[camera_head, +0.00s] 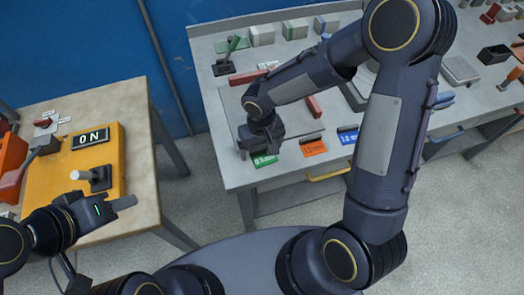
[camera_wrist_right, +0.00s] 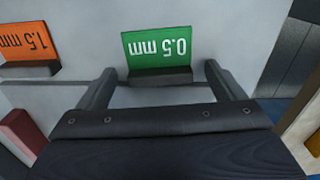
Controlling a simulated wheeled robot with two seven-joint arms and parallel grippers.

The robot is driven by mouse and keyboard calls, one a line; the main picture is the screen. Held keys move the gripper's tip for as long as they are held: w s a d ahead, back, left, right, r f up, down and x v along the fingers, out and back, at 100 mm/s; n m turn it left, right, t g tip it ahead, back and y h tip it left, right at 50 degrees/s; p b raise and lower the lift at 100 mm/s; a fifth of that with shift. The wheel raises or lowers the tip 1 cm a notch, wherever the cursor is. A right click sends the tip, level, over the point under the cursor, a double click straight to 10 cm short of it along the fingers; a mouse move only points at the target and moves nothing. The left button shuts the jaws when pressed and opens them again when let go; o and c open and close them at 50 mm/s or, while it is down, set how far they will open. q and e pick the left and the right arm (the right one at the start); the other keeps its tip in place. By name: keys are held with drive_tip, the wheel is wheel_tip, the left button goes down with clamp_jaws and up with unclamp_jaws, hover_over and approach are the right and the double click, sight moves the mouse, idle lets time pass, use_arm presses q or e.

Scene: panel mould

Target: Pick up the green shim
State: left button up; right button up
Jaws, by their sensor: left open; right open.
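The green shim (camera_head: 265,160) is a small green plate marked 0.5 mm at the front left of the grey bench. In the right wrist view the green shim (camera_wrist_right: 157,46) has a dark strip along its near edge. My right gripper (camera_head: 262,147) is over the shim in the head view and hides part of it. In the right wrist view my right gripper (camera_wrist_right: 161,76) is open, one finger on each side of the dark strip, with gaps to both. My left gripper (camera_head: 125,203) is open and empty by the yellow panel on the left table.
An orange 1.5 mm plate (camera_head: 314,148) and a blue plate (camera_head: 347,137) lie to the right of the green shim. Red bars (camera_head: 314,106) and small blocks (camera_head: 261,35) are further back. The yellow panel (camera_head: 60,170) carries an ON sign.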

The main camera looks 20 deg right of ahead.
drive_tip(key=c, duration=1.1)
drive_tip(key=shift+o, duration=0.2)
